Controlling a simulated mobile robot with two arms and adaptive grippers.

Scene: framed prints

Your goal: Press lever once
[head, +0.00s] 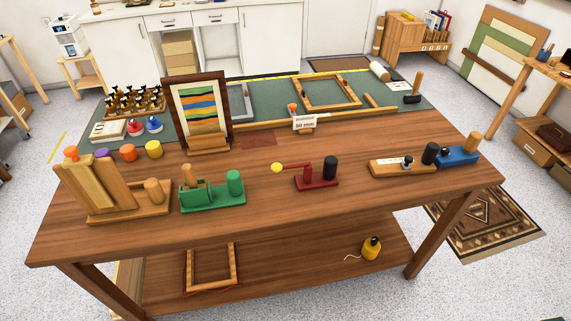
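A dark red device (317,183) stands near the middle of the wooden table. A thin red lever arm (296,166) reaches left from its post and ends in a yellow knob (277,168). The arm looks roughly level, with the knob above the tabletop. A black cylinder (330,167) stands upright on the right of the same base. Neither of my grippers is in view, and nothing touches the lever.
A green device (212,197) and a large wooden device (88,190) stand left of it. A wooden block device (399,167) and a blue one (459,156) stand right. A framed striped print (203,108) stands behind. The tabletop before the lever is clear.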

